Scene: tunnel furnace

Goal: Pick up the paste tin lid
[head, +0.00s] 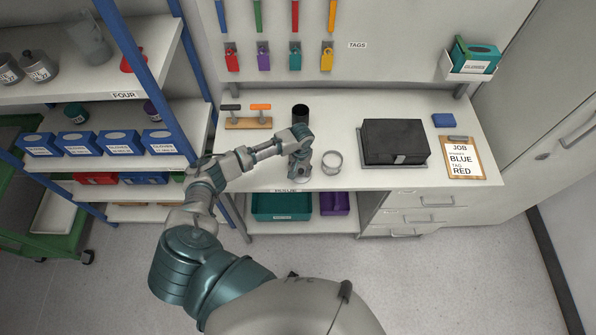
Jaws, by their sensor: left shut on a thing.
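My left gripper (299,174) points down over the front of the white workbench, close to its front edge. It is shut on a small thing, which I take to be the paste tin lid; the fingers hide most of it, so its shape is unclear. Just right of the gripper, a round, pale grey, open-topped tin (332,161) stands on the bench, apart from the fingers. My right gripper is not in view.
A black cylinder (300,112) stands behind my gripper. A black box (394,141) and a clipboard (464,157) lie to the right. A wooden rack (248,123) is at the back left. Blue shelf posts (140,70) rise at left. Bins (281,206) sit below.

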